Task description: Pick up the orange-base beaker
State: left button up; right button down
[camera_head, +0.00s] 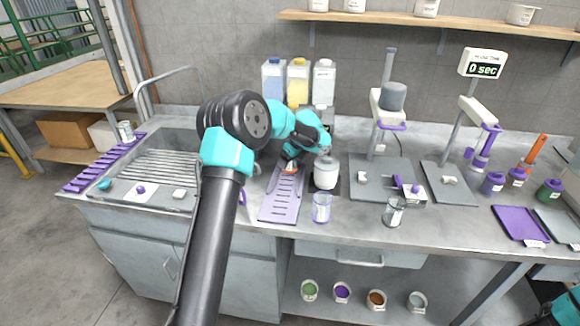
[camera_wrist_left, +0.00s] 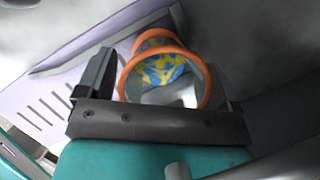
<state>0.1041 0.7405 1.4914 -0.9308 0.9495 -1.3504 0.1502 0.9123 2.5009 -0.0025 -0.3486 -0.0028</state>
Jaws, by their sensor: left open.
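The orange-base beaker (camera_head: 289,168) is at the far end of the purple slotted rack (camera_head: 281,200), partly hidden by my left gripper (camera_head: 296,154). In the left wrist view the beaker (camera_wrist_left: 153,36) shows an orange ring at each end and a blue-and-yellow pattern inside. My left gripper (camera_wrist_left: 160,70) is open there, with one finger on each side of the beaker. I cannot tell whether the fingers touch it. My right gripper is out of view; only part of that arm shows at the bottom right corner of the head view.
A white pot (camera_head: 326,174) stands right of the rack, with a clear purple-rimmed beaker (camera_head: 321,208) in front. Several bottles (camera_head: 299,82) stand behind my gripper. A sink (camera_head: 160,165) is at left. Stands and a glass beaker (camera_head: 394,211) are at right.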

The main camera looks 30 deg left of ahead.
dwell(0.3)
pick_arm(q)
jog(key=c, duration=1.1)
jog(key=shift+r, duration=0.1)
jog(key=shift+s+d+r, duration=0.2)
jog(key=shift+s+r, duration=0.2)
jog(key=shift+r, duration=0.05)
jog(key=s+d+r, duration=0.2)
jog(key=s+r, duration=0.1)
jog(key=s, duration=0.3)
jog(key=s+d+r, duration=0.2)
jog(key=s+r, duration=0.2)
jog(key=s, duration=0.2)
jog(key=shift+d, duration=0.35)
jog(key=shift+s, duration=0.1)
